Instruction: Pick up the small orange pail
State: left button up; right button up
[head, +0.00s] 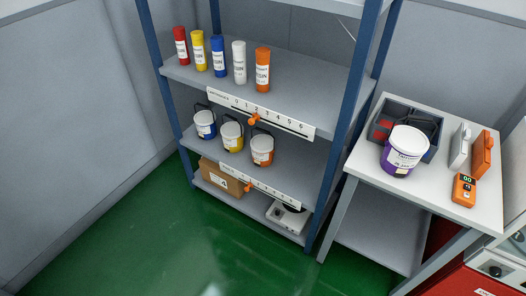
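The small orange pail (262,150) stands upright on the middle shelf of the rack. It has a white label on its front and a dark handle raised above it. It is the rightmost of three small pails there, with a yellow pail (232,136) and a blue pail (205,124) to its left. Neither of my grippers shows in the head view.
Several coloured cylinders stand on the shelf above (312,84). Rulers with orange sliders run along the shelf edges. A cardboard box (220,177) and a white device (287,216) sit below. A side table (430,202) at right holds a purple bucket (404,150). The green floor is clear.

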aim_at(262, 146)
jog(key=i+z, duration=0.3)
jog(key=i, duration=0.2)
jog(key=i+j+z, duration=0.3)
jog(key=i, duration=0.25)
jog(key=i+j+z, duration=0.15)
jog(key=i+z, duration=0.15)
jog(key=i, duration=0.2)
